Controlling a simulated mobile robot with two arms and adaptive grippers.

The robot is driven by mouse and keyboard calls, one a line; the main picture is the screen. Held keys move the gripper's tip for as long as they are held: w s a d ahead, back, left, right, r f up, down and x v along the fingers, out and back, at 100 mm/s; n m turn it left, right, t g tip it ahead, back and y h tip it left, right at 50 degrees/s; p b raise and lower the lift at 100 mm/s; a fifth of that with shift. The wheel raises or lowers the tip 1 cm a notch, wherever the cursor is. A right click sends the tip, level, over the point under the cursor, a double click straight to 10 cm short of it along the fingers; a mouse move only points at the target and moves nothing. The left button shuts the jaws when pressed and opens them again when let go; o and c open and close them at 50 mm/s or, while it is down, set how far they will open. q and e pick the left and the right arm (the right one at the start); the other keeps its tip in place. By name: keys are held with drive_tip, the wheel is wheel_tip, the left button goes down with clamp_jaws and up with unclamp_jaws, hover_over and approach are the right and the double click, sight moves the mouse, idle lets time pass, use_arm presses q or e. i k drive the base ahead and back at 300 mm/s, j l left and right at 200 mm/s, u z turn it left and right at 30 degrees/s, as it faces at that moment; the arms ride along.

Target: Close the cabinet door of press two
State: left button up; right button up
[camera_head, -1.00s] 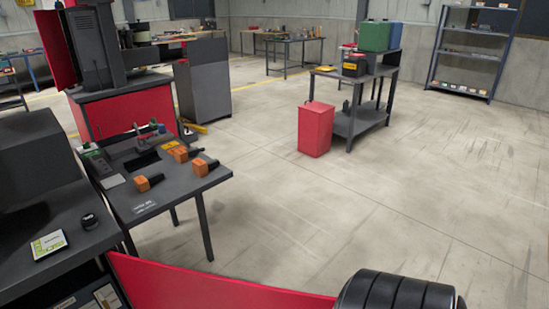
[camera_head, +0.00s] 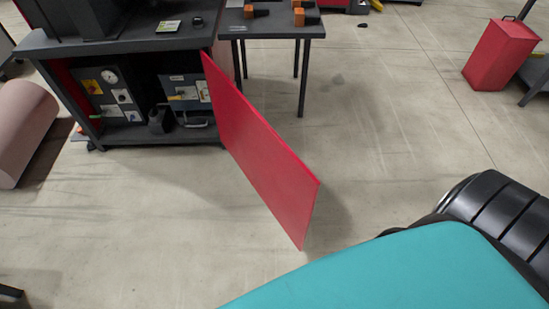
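A red cabinet door (camera_head: 265,150) stands wide open, swung out from the right side of a dark cabinet (camera_head: 150,136) at the upper left. The cabinet's inside shows a panel with a round gauge (camera_head: 109,76), another panel with labels (camera_head: 184,92) and a small dark item on the bottom shelf. The door's free edge points toward the lower right, over bare floor. Neither gripper shows. A black ribbed part of mine (camera_head: 495,205) and a teal part of mine at the bottom right are apart from the door in the picture.
A dark table (camera_head: 270,28) with orange-and-black items stands behind the door. A red bin (camera_head: 500,54) is at the upper right. A pinkish rounded object (camera_head: 22,130) lies at the left edge. The floor (camera_head: 130,230) in front of the cabinet is clear.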

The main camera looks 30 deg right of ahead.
sight(290, 190)
drive_tip(key=l+u, duration=0.1)
drive_tip(key=l, duration=0.35)
drive_tip(key=k+l+u, duration=0.1)
drive_tip(key=l, duration=0.3)
drive_tip(key=k+l+u, duration=0.1)
drive_tip(key=l, duration=0.3)
drive_tip(key=k+l+u, duration=0.1)
drive_tip(key=l, duration=0.35)
drive_tip(key=k+l+u, duration=0.1)
drive_tip(key=l, duration=0.3)
drive_tip(key=k, duration=0.05)
